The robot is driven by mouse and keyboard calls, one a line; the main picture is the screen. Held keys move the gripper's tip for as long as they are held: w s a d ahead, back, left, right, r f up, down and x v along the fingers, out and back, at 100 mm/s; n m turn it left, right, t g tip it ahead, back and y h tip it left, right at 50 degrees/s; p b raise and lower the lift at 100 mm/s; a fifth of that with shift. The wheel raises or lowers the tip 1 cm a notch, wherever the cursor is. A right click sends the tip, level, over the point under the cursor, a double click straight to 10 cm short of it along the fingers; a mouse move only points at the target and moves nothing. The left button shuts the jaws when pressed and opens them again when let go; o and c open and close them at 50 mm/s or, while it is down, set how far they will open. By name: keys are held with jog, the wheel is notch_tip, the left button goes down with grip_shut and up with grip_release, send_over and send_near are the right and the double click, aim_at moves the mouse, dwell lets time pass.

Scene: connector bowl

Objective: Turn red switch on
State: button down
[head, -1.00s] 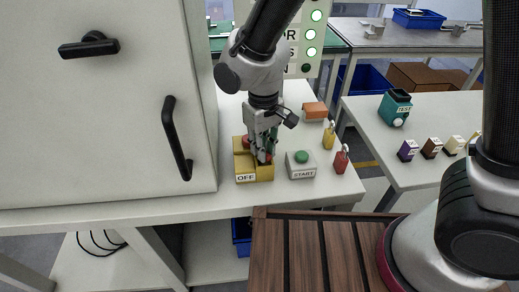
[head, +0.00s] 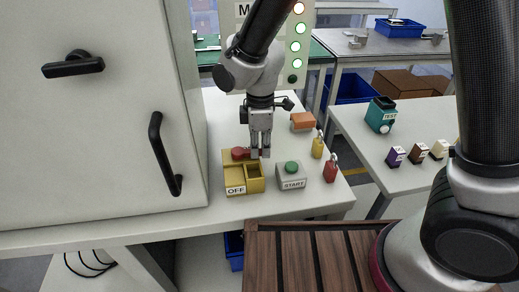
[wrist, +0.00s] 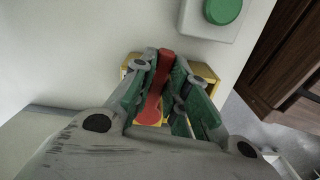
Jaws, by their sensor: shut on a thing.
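The red switch (head: 239,153) sits at the far end of a yellow box (head: 255,184) marked OFF on the white table. My gripper (head: 260,156) points down at the far right part of this box, its fingers close together. In the wrist view the red lever (wrist: 157,85) lies lengthwise between the green-lined fingers, which are shut on it. Part of the lever and of the yellow box is hidden by the fingers there.
A grey START box with a green button (head: 291,168) stands just right of the yellow box. Red (head: 331,168) and yellow (head: 318,145) padlock-like pieces and an orange block (head: 302,121) lie beyond it. A large cabinet (head: 95,120) stands close on the left.

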jog(key=shift+w+a+n, duration=0.1)
jog(key=shift+w+n, duration=0.4)
jog(key=shift+n, duration=0.3)
jog(key=c, duration=1.4)
grip_release()
jog(key=shift+r, duration=0.1)
notch_tip(320, 180, up, 12)
jog(key=shift+f, duration=0.1)
